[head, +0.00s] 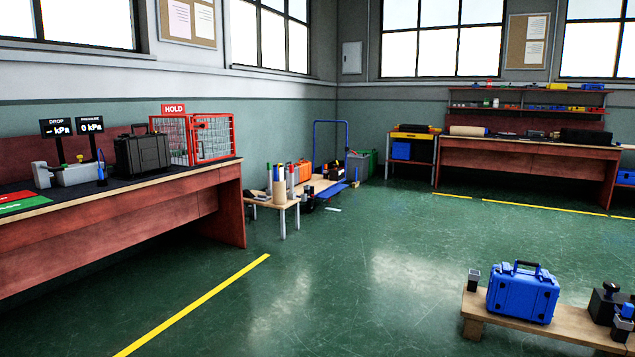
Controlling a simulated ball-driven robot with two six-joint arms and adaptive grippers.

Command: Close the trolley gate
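Neither of my grippers is in view.
A low table (262,203) with tubes stands before the trolley. A long bench (110,208) on the left bears a black case (143,153) and a red mesh cage (213,138). A blue case (522,292) sits on a low bench at right.

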